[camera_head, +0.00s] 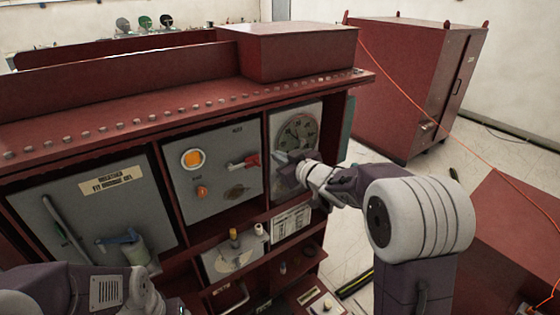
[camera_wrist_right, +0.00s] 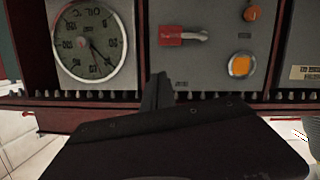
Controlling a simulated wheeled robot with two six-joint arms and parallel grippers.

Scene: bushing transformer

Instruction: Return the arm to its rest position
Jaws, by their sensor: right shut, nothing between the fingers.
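My right arm (camera_head: 415,220) reaches in from the lower right of the head view. Its gripper (camera_head: 284,160) is shut and empty, in front of the round dial gauge (camera_head: 299,133) on the red cabinet. In the right wrist view the shut fingers (camera_wrist_right: 158,92) point at the panel between the dial gauge (camera_wrist_right: 94,42) and the red switch handle (camera_wrist_right: 172,36). I cannot tell whether the fingertips touch the panel. Part of my left arm (camera_head: 100,290) shows at the lower left; its fingers cannot be made out.
A large red cabinet (camera_head: 410,85) stands behind on the right. An orange cable (camera_head: 400,88) hangs there. Pale floor (camera_head: 440,170) lies between them.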

